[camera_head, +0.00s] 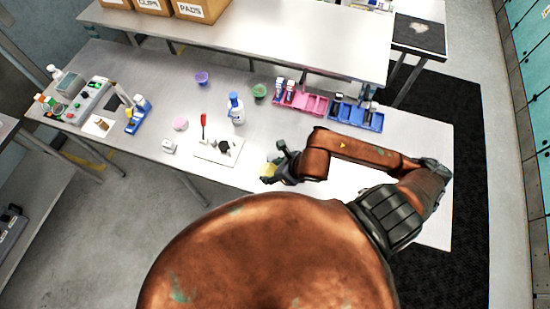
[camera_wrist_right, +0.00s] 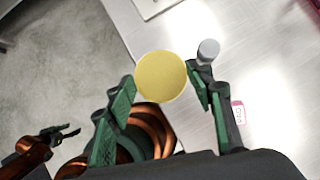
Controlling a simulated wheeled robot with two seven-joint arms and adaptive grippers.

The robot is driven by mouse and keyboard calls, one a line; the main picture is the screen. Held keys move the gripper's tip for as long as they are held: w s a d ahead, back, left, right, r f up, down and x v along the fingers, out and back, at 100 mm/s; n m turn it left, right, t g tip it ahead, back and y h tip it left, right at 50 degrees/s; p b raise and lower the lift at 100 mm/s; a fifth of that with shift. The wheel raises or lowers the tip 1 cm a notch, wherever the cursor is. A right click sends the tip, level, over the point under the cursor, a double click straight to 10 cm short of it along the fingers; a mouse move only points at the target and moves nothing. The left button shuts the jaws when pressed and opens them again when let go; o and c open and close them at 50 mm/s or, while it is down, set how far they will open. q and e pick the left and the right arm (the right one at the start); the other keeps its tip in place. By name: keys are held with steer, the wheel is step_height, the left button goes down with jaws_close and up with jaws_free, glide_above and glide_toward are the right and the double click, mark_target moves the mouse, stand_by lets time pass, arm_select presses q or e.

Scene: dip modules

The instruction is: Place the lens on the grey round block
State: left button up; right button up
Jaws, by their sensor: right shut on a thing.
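The lens is a round yellow disc (camera_wrist_right: 161,76), held between the green-padded fingers of my right gripper (camera_wrist_right: 163,88). In the head view the lens (camera_head: 268,170) shows as a small yellow patch at the tips of the right gripper (camera_head: 274,166), near the table's front edge. A grey round block (camera_wrist_right: 208,50) with a pale top shows just beyond the right-hand finger in the wrist view, apart from the lens. I cannot make it out clearly in the head view, where the gripper covers that area. My left gripper (camera_wrist_right: 64,134) shows at the wrist view's lower left, fingers apart and empty.
A white board (camera_head: 222,155) with a black round part and a red-handled tool lies left of the right gripper. A blue-capped bottle (camera_head: 236,110), pink bins (camera_head: 302,102) and blue bins (camera_head: 358,118) stand farther back. A pink label (camera_wrist_right: 238,114) lies near the fingers.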

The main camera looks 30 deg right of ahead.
steer(key=w+d+f+b, duration=0.2)
steer(key=w, duration=0.1)
steer(key=w+d+f+b, duration=0.2)
steer(key=w+f+b, duration=0.1)
steer(key=w+d+f+b, duration=0.2)
steer(key=w+d+f, duration=0.1)
steer(key=shift+f+b, duration=0.15)
steer(key=shift+b, duration=0.25)
steer(key=shift+w+d+f, duration=0.15)
steer(key=shift+w+f, duration=0.05)
steer(key=shift+f, duration=0.3)
step_height(320, 180, down, 2)
steer(key=shift+f+p, duration=0.15)
steer(key=shift+p, duration=0.4)
steer(key=shift+f, duration=0.25)
steer(key=o, duration=1)
steer(key=shift+c, duration=0.2)
steer(key=shift+s+r, duration=0.1)
